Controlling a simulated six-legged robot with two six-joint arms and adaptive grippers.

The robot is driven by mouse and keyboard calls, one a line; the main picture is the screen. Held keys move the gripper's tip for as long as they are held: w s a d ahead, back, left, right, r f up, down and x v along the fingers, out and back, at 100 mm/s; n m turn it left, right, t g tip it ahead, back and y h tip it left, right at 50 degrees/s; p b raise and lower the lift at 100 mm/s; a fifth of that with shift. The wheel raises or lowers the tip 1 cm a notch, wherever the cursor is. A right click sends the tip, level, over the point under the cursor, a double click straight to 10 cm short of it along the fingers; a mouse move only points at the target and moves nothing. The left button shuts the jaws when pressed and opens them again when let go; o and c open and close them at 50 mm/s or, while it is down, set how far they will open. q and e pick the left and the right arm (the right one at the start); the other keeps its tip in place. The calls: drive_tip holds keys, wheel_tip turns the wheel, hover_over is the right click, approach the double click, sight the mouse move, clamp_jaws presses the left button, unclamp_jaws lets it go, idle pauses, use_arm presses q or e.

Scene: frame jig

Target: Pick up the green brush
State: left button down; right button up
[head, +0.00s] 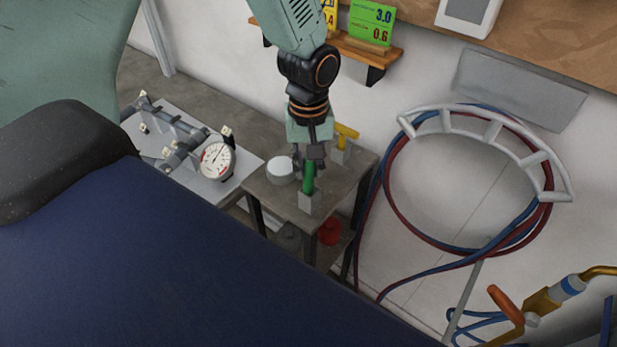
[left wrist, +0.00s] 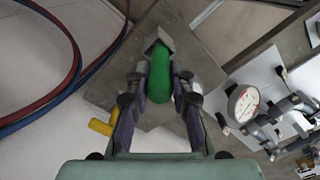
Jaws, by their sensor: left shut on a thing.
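The green brush (head: 308,178) stands upright at a small grey holder (head: 310,203) on the front part of a small side table (head: 268,192). My left gripper (head: 309,158) comes down from above and is shut on the brush's upper part. In the left wrist view the green brush (left wrist: 160,75) lies between the two fingers of my left gripper (left wrist: 160,88), with the grey holder (left wrist: 158,42) at its far end. I cannot tell whether the brush still rests in the holder. My right gripper is not in view.
A white round container (head: 280,169) and a yellow-handled tool (head: 345,134) stand close by the gripper on the same table. A dial gauge (head: 217,160) is on the bench at left. Red and blue hoses (head: 385,185) hang on a wall rack at right.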

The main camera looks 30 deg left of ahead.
use_arm(q)
drive_tip(key=shift+w+d+r, duration=0.1)
drive_tip(key=shift+w+r, duration=0.1)
drive_tip(key=shift+r, duration=0.15)
drive_tip(key=r, duration=0.8)
drive_tip(key=shift+s+r, duration=0.2)
drive_tip(key=shift+r, duration=0.05)
drive_tip(key=shift+w+r, duration=0.15)
drive_tip(key=shift+r, duration=0.25)
